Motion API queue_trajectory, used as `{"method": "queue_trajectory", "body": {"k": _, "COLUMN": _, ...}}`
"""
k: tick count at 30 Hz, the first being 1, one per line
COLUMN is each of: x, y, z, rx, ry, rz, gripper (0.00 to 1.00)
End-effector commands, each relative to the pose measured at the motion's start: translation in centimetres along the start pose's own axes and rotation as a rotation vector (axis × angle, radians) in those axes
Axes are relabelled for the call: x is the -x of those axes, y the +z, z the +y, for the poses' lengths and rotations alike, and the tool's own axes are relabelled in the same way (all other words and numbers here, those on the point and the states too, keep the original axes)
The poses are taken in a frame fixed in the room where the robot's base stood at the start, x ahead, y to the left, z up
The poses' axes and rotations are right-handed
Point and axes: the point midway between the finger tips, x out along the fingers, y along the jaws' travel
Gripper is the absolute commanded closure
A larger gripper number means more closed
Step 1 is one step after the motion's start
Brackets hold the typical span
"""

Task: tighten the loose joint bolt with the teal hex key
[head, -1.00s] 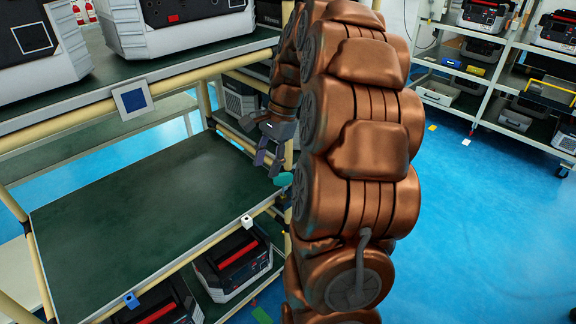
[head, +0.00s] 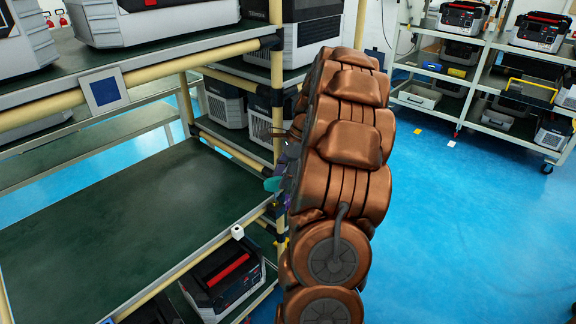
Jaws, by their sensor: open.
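A small teal piece (head: 273,184), which looks like part of the hex key, shows at the right end of the empty green shelf, by the rack's front corner post. My gripper (head: 284,180) is right beside it, mostly hidden behind my copper arm; only bits of its dark purple fingers show. It is open. I cannot tell whether the fingers touch the key. The rest of the key is hidden. I cannot pick out the loose bolt; dark joints (head: 270,42) sit where the rack's cream tubes meet.
The green shelf (head: 120,240) is bare. Power units stand above and a red-handled unit (head: 225,278) below. Blue floor (head: 450,240) is open to the right, with another rack (head: 470,95) behind.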

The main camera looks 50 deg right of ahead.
Motion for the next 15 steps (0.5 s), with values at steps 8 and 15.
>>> {"method": "queue_trajectory", "body": {"k": 8, "x": -4.2, "y": -0.2, "z": 0.0, "rx": -0.002, "ry": 0.000, "rz": 0.001, "gripper": 0.55}}
{"method": "queue_trajectory", "body": {"k": 15, "x": -6.0, "y": -0.2, "z": 0.0, "rx": -0.002, "ry": -0.001, "rz": 0.000, "gripper": 0.55}}
